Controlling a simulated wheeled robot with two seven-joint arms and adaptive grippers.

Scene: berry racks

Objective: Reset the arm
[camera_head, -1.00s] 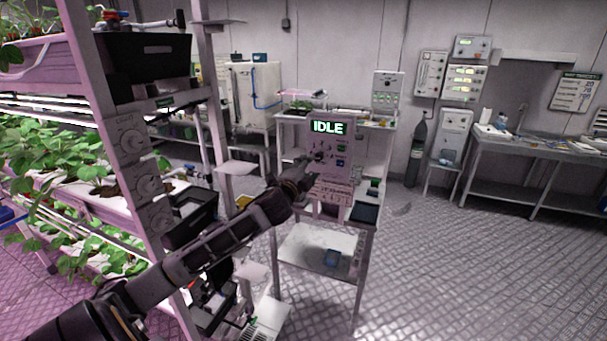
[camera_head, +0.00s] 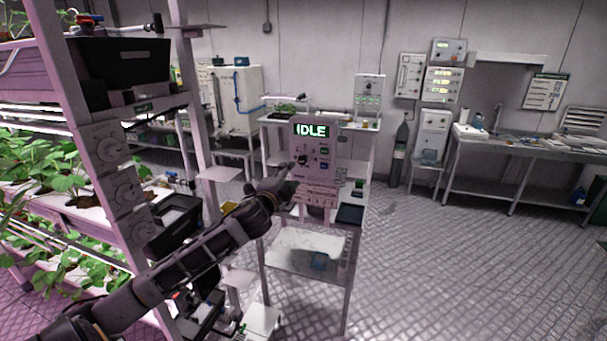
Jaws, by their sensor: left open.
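My left arm comes in from the lower left, stretched forward. Its open gripper (camera_head: 290,175) is near the left side of a pale control box (camera_head: 318,178) with a lit screen (camera_head: 311,130) reading "IDLE". Small knobs and buttons show on the box's front below the screen. Whether the fingertips touch the box, I cannot tell. I see nothing held in the gripper. My right gripper is not in view.
The box stands on a metal cart (camera_head: 352,262) with a dark tray (camera_head: 350,215) on top. A plant rack (camera_head: 118,190) stands close on the left beside my arm. A steel bench (camera_head: 520,148) stands at the back right. The floor (camera_head: 440,260) on the right is clear.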

